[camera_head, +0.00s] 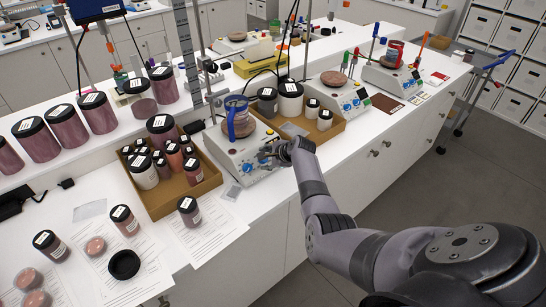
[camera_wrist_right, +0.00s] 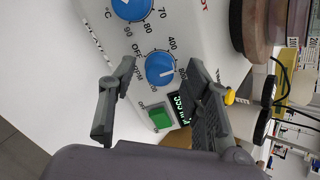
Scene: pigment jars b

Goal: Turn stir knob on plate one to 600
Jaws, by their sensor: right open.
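In the head view, the right gripper (camera_head: 273,152) is at the plate's front panel. My left gripper is out of view.
A second blue knob (camera_wrist_right: 132,8), marked °C, and a green switch (camera_wrist_right: 160,118) are near the stir knob. A cardboard tray of jars (camera_head: 170,200) stands left of the plate, another tray (camera_head: 322,132) to its right. Another hotplate (camera_head: 340,95) stands farther right.

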